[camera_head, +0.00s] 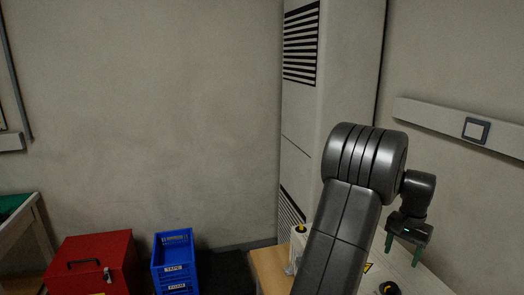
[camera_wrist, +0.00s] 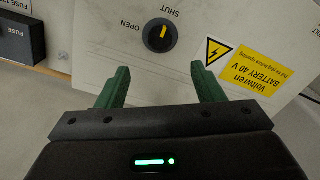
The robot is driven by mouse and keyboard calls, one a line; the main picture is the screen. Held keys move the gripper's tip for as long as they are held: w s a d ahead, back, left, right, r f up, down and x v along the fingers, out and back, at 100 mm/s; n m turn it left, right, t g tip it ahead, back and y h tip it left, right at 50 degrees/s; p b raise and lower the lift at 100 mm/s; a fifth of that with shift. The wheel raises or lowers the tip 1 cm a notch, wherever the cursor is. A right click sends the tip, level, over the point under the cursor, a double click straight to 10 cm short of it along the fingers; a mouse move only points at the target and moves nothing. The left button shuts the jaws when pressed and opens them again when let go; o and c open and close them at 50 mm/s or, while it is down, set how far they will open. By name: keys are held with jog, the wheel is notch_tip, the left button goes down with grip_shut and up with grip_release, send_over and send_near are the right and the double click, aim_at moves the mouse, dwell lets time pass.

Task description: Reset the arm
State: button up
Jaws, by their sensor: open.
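My gripper (camera_head: 404,251) hangs at the end of my arm on the right of the head view, over a pale box. In the wrist view, my gripper (camera_wrist: 160,88) shows two green fingers spread well apart with nothing between them. Beyond the fingertips is the box's light panel (camera_wrist: 190,76). It carries a black knob (camera_wrist: 160,36) with a yellow mark, between the words OPEN and SHUT, and a yellow battery label (camera_wrist: 246,72). My arm hides much of the box in the head view.
A red case (camera_head: 92,265) and stacked blue bins (camera_head: 174,262) stand at lower left. A tall pale cabinet (camera_head: 330,90) with vents stands behind my arm. A wall trunking with a socket (camera_head: 476,130) runs at right. A dark fuse box (camera_wrist: 20,40) is at the wrist view's upper left.

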aim_at(392, 285)
notch_tip(392, 285, down, 12)
jog(key=shift+f+p, duration=0.25)
jog(key=shift+p, duration=0.1)
jog(key=n+p, duration=0.1)
jog(key=n, duration=0.3)
jog(key=shift+w+r, duration=0.1)
jog(key=n+p, duration=0.2)
jog(key=n, duration=0.1)
jog(key=shift+n, duration=0.4)
jog(key=n+p, duration=0.2)
jog(key=n, duration=0.1)
jog(key=shift+r+p, duration=0.1)
jog(key=shift+p, duration=0.3)
jog(key=n+p, duration=0.3)
jog(key=shift+n, duration=0.4)
jog(key=shift+d+r, duration=0.1)
jog(key=shift+r, duration=0.2)
jog(key=shift+r+b, duration=0.4)
jog(key=shift+r, duration=0.5)
